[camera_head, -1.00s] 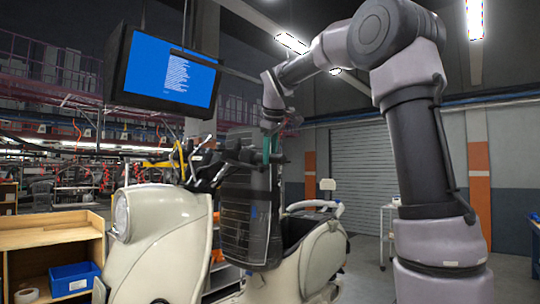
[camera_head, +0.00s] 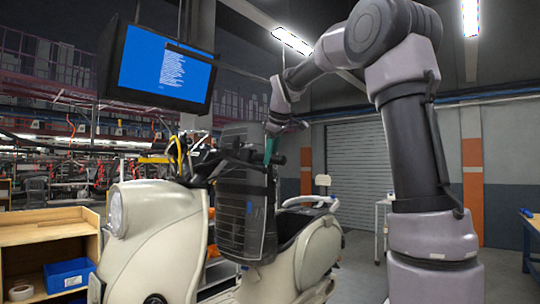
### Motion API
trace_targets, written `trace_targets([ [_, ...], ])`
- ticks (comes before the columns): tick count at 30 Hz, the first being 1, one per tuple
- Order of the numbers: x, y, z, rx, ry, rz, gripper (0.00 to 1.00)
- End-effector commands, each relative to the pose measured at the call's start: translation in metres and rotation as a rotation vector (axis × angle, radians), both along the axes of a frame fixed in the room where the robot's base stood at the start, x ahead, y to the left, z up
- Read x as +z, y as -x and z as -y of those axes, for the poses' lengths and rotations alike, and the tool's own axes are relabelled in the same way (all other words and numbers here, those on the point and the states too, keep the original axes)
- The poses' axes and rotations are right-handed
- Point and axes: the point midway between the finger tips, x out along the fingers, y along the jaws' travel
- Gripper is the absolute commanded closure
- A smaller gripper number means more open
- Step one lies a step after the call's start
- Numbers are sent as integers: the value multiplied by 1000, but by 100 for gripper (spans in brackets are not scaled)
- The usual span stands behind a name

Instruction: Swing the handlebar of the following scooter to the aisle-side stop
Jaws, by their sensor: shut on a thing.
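A cream scooter (camera_head: 155,235) stands in front of me, its round headlight at the left and its seat area to the right. Its black handlebar (camera_head: 205,165) carries dark levers, with loose yellow and black cables beside it. My gripper (camera_head: 272,148) comes down from the upper right and is shut on the handlebar's near grip (camera_head: 245,155). The fingertips are small and partly hidden, with a green part showing by them. A dark ribbed panel (camera_head: 247,210) stands below the grip and hides the scooter's middle.
A monitor (camera_head: 165,66) hangs at the upper left, above the handlebar. A wooden shelf (camera_head: 45,236) with a blue bin (camera_head: 68,274) and a tape roll stands at the left. A white trolley (camera_head: 381,225) and open floor lie to the right, behind my arm.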

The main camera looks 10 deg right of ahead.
Motion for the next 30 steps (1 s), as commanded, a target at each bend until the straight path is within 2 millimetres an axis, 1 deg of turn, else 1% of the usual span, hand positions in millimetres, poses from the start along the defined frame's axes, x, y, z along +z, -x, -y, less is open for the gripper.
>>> trace_targets([
  [5, -4, -4, 5, 11, -3, 4, 100],
  [18, -17, -24, 20, 98, -31, 41, 100],
  [30, -18, -25, 22, 106, -33, 45, 100],
])
